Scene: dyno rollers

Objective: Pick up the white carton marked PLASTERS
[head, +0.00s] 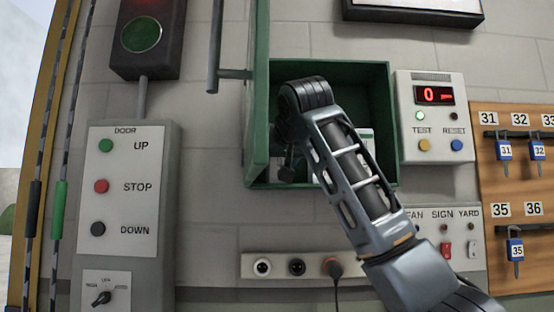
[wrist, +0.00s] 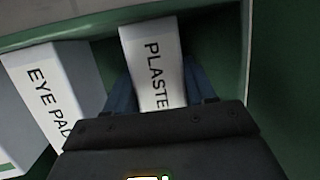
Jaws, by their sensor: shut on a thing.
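The white carton marked PLASTERS (wrist: 152,62) stands inside the green cabinet (head: 391,120), in the middle of the wrist view. Only "PLASTE" of its marking shows; my gripper covers the rest. My gripper (wrist: 160,90) is shut on this carton, with one blue-grey finger on each side. In the head view my arm reaches into the open cabinet, and my gripper (head: 288,160) is mostly hidden by my own wrist. I cannot tell whether the carton touches the shelf.
A white EYE PAD carton (wrist: 50,85) stands close on the left in the wrist view. The cabinet's green side wall (wrist: 235,60) is to the right. The green door (head: 257,90) is open. A white display box (head: 431,115) is beside the cabinet, with a socket strip (head: 290,266) below.

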